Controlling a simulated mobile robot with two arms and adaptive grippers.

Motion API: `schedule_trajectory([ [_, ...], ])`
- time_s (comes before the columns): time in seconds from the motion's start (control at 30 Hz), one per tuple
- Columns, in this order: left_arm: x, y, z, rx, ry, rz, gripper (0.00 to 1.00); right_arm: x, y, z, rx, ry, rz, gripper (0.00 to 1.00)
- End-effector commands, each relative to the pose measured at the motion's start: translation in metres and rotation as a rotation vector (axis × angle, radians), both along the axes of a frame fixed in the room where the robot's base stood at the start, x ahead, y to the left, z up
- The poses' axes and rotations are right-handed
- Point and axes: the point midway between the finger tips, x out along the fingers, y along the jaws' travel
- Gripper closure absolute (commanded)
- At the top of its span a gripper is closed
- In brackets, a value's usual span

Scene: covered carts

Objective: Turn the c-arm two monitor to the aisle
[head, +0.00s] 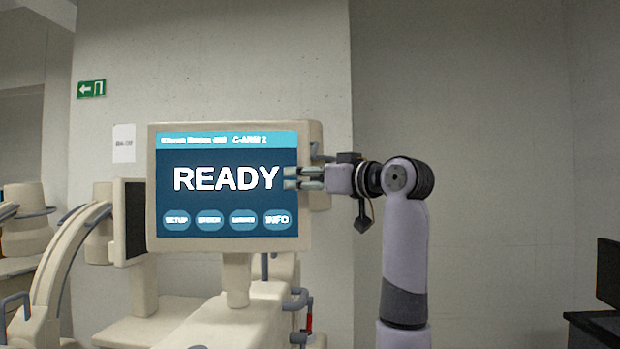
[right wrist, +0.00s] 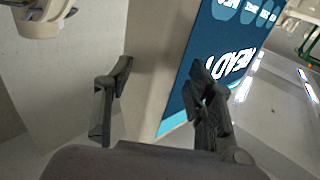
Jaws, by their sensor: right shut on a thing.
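The C-arm 2 monitor (head: 225,205) is a beige-framed screen reading "READY" and "C-ARM 2", upright on a short post and facing me in the head view. In the right wrist view its screen (right wrist: 215,45) and beige side (right wrist: 155,60) fill the middle. My right gripper (head: 291,178) is at the monitor's right edge, with its fingers over the right side of the screen. In the right wrist view the gripper (right wrist: 165,82) has one finger on each side of the frame and is shut on it. The far finger's contact is hidden in the head view. My left gripper is not in view.
A dark-faced panel (head: 130,222) stands close to the monitor's left side. A curved beige C-arm (head: 65,260) is farther left. A red-marked part (head: 309,316) is below the monitor. A dark desk (head: 598,320) is at the lower right. Bare wall lies behind my right arm.

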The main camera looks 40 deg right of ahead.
Motion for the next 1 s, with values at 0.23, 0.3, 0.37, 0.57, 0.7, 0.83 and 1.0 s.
schedule_trajectory([
  [0.23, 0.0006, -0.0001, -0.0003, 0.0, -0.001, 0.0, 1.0, 0.0087, 0.0087, -0.0073, -0.005, 0.02, 0.02, 0.48],
  [0.3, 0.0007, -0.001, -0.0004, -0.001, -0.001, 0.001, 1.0, 0.0091, 0.0091, -0.0078, -0.004, 0.022, 0.021, 0.43],
  [0.37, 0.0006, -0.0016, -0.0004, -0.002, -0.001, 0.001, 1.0, 0.0092, 0.0093, -0.0081, -0.004, 0.022, 0.022, 0.39],
  [0.57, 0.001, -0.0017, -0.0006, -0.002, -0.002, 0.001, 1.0, 0.0092, 0.0096, -0.0085, -0.004, 0.024, 0.023, 0.26],
  [0.7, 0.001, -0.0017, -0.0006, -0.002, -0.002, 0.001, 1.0, 0.0089, 0.0093, -0.0084, -0.004, 0.023, 0.022, 0.26],
  [0.83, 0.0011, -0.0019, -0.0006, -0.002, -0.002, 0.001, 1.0, 0.0085, 0.009, -0.0082, -0.004, 0.022, 0.022, 0.26],
  [1.0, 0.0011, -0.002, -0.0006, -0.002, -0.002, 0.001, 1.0, 0.008, 0.0087, -0.0077, -0.004, 0.021, 0.021, 0.26],
])
